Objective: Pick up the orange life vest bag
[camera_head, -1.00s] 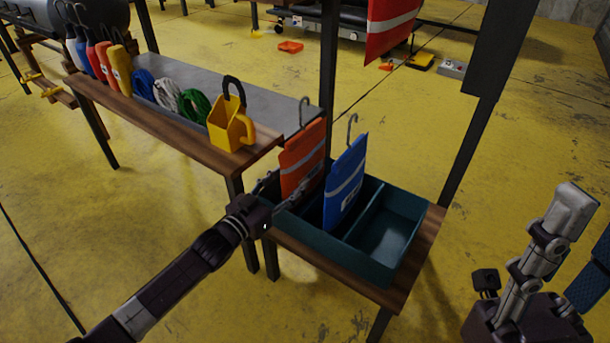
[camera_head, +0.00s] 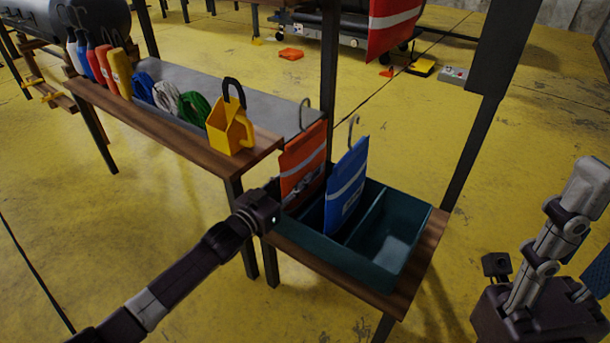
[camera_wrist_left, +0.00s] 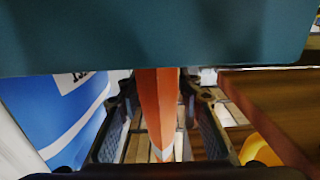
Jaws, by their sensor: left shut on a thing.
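The orange life vest bag (camera_head: 302,165) is a flat pouch with a pale band and a grey hook on top. It stands upright at the left end of the teal bin (camera_head: 408,245). My left gripper (camera_head: 287,198) is shut on the bag's left side, low down, and hides part of it. In the left wrist view the bag (camera_wrist_left: 157,105) shows edge-on between the two fingers. A blue bag (camera_head: 346,185) with a similar hook stands just right of it; it also shows in the left wrist view (camera_wrist_left: 55,110). My right gripper cannot be made out.
The bin sits on a low wooden shelf (camera_head: 425,265) between dark posts. The bin's right compartment looks empty.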

